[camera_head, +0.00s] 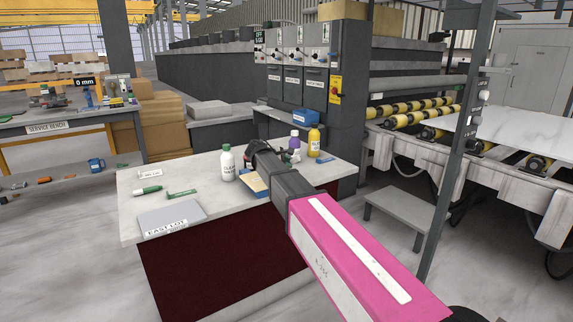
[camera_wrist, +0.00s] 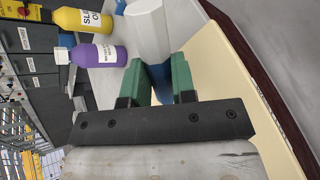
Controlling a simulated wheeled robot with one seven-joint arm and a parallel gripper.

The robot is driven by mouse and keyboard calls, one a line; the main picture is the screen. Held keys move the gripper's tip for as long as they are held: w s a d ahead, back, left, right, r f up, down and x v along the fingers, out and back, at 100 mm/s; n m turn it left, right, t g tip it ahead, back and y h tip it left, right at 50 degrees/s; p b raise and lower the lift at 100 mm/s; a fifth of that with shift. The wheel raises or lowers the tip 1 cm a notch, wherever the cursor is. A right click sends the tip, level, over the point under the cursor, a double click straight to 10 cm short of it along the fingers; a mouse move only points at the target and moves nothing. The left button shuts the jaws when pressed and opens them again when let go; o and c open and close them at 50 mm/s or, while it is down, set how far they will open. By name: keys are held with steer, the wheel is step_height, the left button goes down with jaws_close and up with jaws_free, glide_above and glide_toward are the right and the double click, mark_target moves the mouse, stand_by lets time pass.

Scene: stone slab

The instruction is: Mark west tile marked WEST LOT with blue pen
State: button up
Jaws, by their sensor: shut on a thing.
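My gripper (camera_head: 262,150) is over the work table, partly hidden by my pink arm. In the wrist view its green fingers (camera_wrist: 160,82) are shut on a blue piece (camera_wrist: 157,84), with a white faceted body beyond it (camera_wrist: 149,25); this looks like the blue pen. A cream slab (camera_wrist: 228,80) lies just beside the fingers; it also shows partly in the head view (camera_head: 254,185). No WEST LOT label is readable on it, and I cannot tell whether the pen touches it. A grey tile marked EAST LOT (camera_head: 172,215) lies at the table's front left.
A green-and-white marker (camera_head: 147,190) and a green tool (camera_head: 181,194) lie left on the table (camera_head: 130,215). A white bottle (camera_head: 227,164), a purple bottle (camera_head: 294,149) and a yellow bottle (camera_head: 314,141) stand near the gripper. The control cabinet (camera_head: 343,100) rises behind.

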mark_target(295, 159)
steer(key=shift+f, duration=0.6)
stand_by(1.4)
steer(key=shift+s+d, duration=0.4)
steer(key=shift+d, duration=0.45)
steer(key=shift+s+d, duration=0.35)
steer(key=shift+d, duration=0.45)
stand_by(2.8)
steer(key=shift+r, duration=0.15)
steer(key=shift+r, duration=3.4)
